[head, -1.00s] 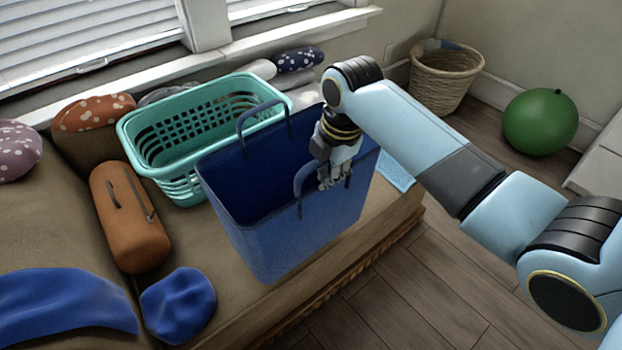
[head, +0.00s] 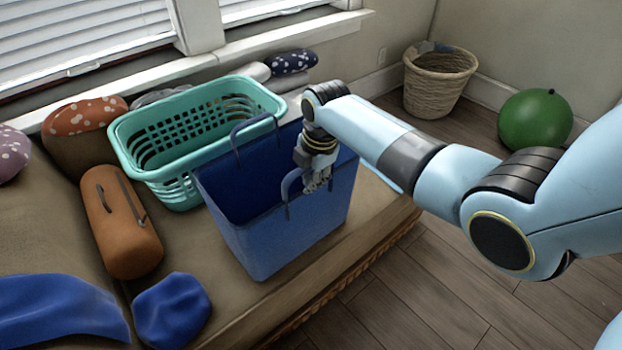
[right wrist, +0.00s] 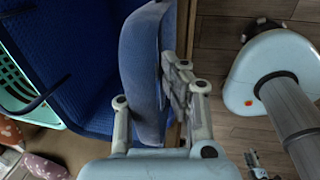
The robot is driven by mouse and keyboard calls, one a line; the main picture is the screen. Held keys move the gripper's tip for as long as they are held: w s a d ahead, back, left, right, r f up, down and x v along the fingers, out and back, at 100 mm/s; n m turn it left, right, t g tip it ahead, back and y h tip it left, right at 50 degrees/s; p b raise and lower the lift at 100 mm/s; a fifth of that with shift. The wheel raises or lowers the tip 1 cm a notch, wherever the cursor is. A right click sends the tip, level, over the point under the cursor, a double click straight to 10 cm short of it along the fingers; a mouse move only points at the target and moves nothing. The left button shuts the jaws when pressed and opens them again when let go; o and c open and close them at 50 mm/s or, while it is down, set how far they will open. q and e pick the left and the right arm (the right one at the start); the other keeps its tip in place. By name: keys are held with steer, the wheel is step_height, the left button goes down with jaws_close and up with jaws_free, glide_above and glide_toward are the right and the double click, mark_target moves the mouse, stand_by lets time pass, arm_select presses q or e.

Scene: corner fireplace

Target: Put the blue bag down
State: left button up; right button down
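The blue bag (head: 290,230) is upright over the front of the brown couch seat (head: 225,300), its open top facing up. I cannot tell for sure whether its base touches the seat. My right gripper (head: 316,183) is at the bag's near handle (head: 286,190).
A teal basket (head: 190,188) stands close behind the bag. An orange bolster (head: 122,225), a blue cushion (head: 172,312) and a blue cloth (head: 60,310) lie to the left. A wicker basket (head: 435,90) and green ball (head: 535,120) stand on the floor, which is clear in front.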

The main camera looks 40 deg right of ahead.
steer(key=c, duration=1.5)
jaws_free()
step_height(320, 180, up, 12)
steer(key=s+p, duration=0.2)
steer(key=p, duration=0.1)
steer(key=s+d+f+m, duration=0.1)
steer(key=s+f+m, duration=0.3)
steer(key=s+f, duration=0.5)
steer(key=s+f+m, duration=0.5)
steer(key=f, duration=0.8)
steer(key=s+f+m, duration=0.3)
steer(key=s+f, duration=0.2)
steer(key=s, duration=0.5)
steer(key=s+f+m+g+h, duration=0.1)
steer(key=s+f+m, duration=0.25)
steer(key=s, duration=0.65)
steer(key=s+f+m, duration=0.3)
steer(key=s+f, duration=0.2)
steer(key=s, duration=0.5)
steer(key=f+b, duration=0.3)
steer(key=s+f+b, duration=0.1)
steer(key=f+b, duration=0.1)
steer(key=shift+a+f, duration=0.2)
steer(key=shift+a, duration=0.2)
